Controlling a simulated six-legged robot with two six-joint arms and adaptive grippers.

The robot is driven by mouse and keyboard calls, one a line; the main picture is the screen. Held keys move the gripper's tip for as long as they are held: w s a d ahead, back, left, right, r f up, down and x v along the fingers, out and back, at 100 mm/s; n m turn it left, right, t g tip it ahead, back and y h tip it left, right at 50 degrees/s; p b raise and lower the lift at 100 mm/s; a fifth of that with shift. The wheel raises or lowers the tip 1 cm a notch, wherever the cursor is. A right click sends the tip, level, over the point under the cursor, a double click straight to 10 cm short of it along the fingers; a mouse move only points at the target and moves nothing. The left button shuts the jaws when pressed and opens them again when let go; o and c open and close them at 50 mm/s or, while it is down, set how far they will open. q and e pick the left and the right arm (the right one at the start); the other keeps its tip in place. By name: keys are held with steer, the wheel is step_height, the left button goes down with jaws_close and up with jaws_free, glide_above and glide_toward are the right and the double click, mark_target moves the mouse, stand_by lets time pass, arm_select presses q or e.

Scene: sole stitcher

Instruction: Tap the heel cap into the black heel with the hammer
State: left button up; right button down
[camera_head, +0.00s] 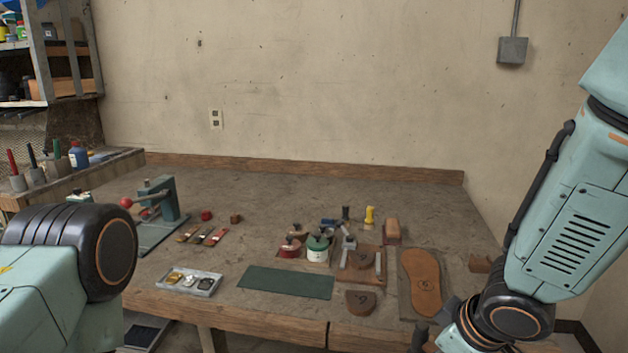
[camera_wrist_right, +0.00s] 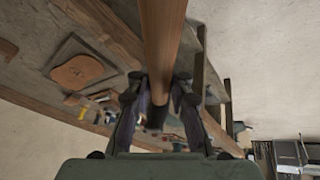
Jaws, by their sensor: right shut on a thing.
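In the right wrist view my right gripper (camera_wrist_right: 158,92) is shut on a round wooden shaft (camera_wrist_right: 162,40), which looks like the hammer's handle. The shaft runs up out of the picture, and a dark end (camera_wrist_right: 155,118) shows between the fingers. The hammer's head cannot be made out. A small white tray (camera_head: 214,279) holds several small gold, silver and black pieces. I cannot tell which pieces are the black heel and heel cap.
Brown heel-shaped pieces (camera_head: 360,302) lie near the bench front, beside a sole on a board (camera_head: 423,280). A green mat (camera_head: 286,282) is empty. A green press (camera_head: 160,212) with a red knob stands left. Pots and a yellow bottle (camera_head: 369,215) cluster centrally.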

steer(key=s+f+b, duration=0.1)
steer(key=s+a+f+n+b, duration=0.1)
steer(key=s+f+n+y+b, duration=0.1)
steer(key=s+b, duration=0.1)
steer(key=shift+a+f, duration=0.25)
steer(key=shift+a, duration=0.05)
steer(key=shift+w, duration=0.15)
steer(key=shift+w+a, duration=0.1)
steer(key=shift+a, duration=0.05)
